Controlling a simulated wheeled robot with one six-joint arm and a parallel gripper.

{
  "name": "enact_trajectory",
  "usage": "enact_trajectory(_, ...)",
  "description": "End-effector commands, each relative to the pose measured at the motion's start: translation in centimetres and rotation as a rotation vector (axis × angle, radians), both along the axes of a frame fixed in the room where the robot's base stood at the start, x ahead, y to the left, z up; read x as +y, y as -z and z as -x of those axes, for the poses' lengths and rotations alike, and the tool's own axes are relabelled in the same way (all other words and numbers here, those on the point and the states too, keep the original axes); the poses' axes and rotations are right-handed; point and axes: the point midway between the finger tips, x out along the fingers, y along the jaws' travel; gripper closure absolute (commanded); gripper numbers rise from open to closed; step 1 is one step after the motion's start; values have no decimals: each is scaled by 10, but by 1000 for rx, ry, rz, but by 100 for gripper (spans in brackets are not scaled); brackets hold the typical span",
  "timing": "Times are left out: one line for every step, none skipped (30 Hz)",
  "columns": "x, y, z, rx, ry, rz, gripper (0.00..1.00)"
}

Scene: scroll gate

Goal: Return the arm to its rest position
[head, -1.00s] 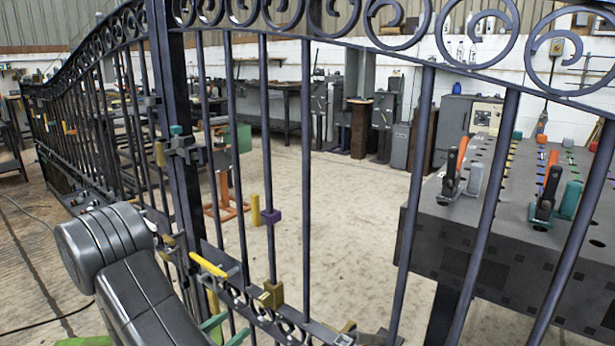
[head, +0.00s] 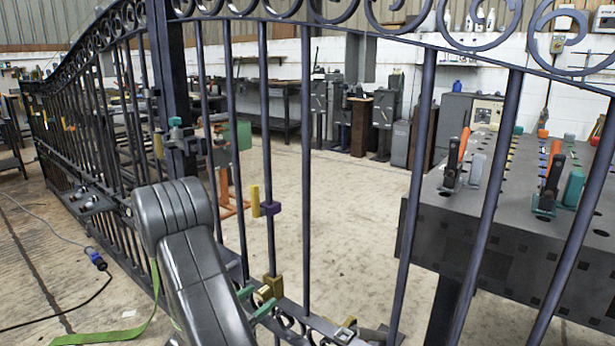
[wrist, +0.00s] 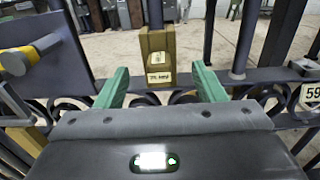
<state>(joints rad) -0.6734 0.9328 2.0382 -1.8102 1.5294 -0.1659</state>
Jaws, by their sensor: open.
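My grey arm (head: 185,250) rises in the lower left of the head view, bent, in front of the dark metal gate (head: 268,130). My gripper (wrist: 160,82) shows two green fingers spread wide apart in the wrist view, with nothing held between them. In the head view the green fingers of my gripper (head: 255,301) are close to the gate's lower scroll rail. A brass-coloured block (wrist: 158,58) with a small label sits on an upright bar beyond the gap between the fingers. Whether the fingers touch the rail or block cannot be told.
A yellow-handled clamp (wrist: 30,53) is at left in the wrist view. A perforated worktable (head: 500,220) with orange-handled clamps stands behind the gate at right. A green strap (head: 110,335) and cable (head: 50,232) lie on the floor.

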Motion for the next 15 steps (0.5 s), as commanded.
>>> enact_trajectory(-5, 1, -6, -2, 3, -1, 37)
enact_trajectory(-8, 1, -8, -2, 4, -1, 37)
enact_trajectory(-10, 1, -13, -3, 3, -2, 37)
enact_trajectory(-13, 1, -16, -3, 3, -2, 37)
enact_trajectory(-15, 1, -18, -3, 3, -2, 37)
enact_trajectory(-18, 1, -22, -2, 2, -1, 37)
enact_trajectory(-19, -3, -24, -2, 2, -1, 37)
enact_trajectory(-17, -9, -23, 0, -2, 0, 37)
enact_trajectory(-11, -4, -17, 1, -6, 1, 37)
enact_trajectory(-8, -4, -14, 1, -6, 1, 37)
enact_trajectory(-6, -4, -11, 1, -6, 1, 37)
enact_trajectory(-3, -4, -7, 1, -6, 1, 37)
enact_trajectory(-1, -4, -4, 0, -6, 0, 37)
enact_trajectory(2, -4, 0, -1, -6, 1, 37)
enact_trajectory(5, -4, 4, 0, -6, 0, 37)
